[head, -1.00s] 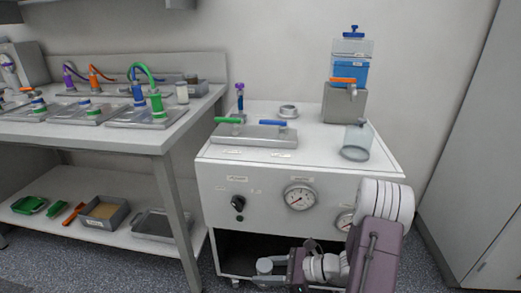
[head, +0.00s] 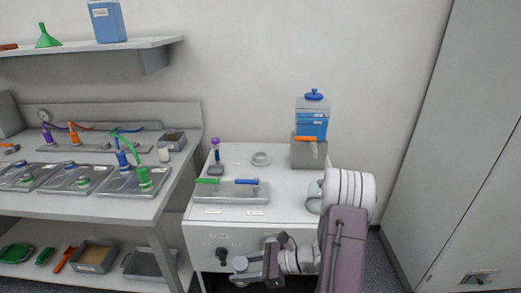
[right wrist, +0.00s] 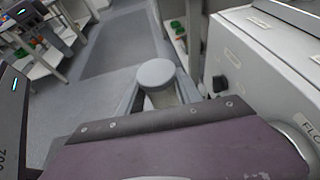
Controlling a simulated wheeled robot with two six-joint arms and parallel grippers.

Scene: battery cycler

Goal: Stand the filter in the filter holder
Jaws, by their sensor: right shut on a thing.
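My right gripper (head: 243,270) is shut on a grey round-capped cylinder, which I take to be the filter (head: 240,263). It is held in front of the white cabinet, below its top. My left gripper does not show.
A bench (head: 90,207) with trays stands left.

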